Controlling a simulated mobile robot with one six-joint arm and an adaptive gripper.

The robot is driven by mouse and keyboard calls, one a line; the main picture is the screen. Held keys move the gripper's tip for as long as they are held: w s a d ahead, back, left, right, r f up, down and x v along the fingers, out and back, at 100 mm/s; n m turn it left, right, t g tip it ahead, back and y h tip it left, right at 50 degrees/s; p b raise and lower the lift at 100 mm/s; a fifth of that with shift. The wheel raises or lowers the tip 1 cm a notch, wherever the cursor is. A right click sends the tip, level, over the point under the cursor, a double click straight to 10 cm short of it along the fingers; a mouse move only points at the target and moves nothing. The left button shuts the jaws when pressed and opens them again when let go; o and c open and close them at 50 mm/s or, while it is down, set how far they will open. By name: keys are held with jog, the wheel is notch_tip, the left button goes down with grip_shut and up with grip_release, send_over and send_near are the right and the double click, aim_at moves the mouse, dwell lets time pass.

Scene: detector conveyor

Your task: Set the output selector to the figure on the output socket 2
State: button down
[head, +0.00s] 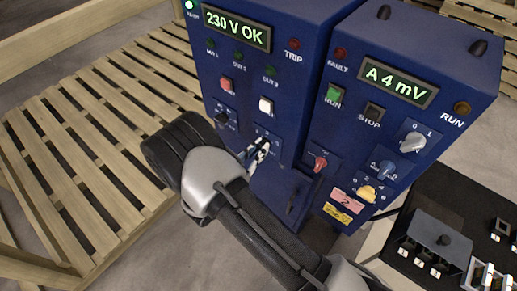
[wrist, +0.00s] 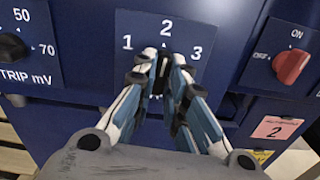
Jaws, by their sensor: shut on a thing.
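A selector plate marked 1, 2 and 3 (wrist: 190,22) is on the front of the left blue cabinet, in the middle of the wrist view. My gripper (wrist: 162,62) is shut on the dark selector knob (wrist: 158,86) below the 2. The fingers hide most of the knob, so I cannot tell which figure it points at. In the head view my gripper (head: 262,150) reaches the lower front of that cabinet. A pink label with a 2 (wrist: 276,129) is on the right cabinet; it also shows in the head view (head: 346,200).
A red switch (wrist: 291,66) is to the right of my gripper, and a TRIP mV dial (wrist: 14,90) is to the left. The right cabinet (head: 400,45) has several other knobs and buttons. A black bench (head: 490,200) with sockets stands at the lower right. Wooden pallets (head: 100,120) lie at left.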

jog(key=shift+n, duration=0.4)
jog(key=c, duration=1.6)
grip_release()
jog(key=v, duration=1.2)
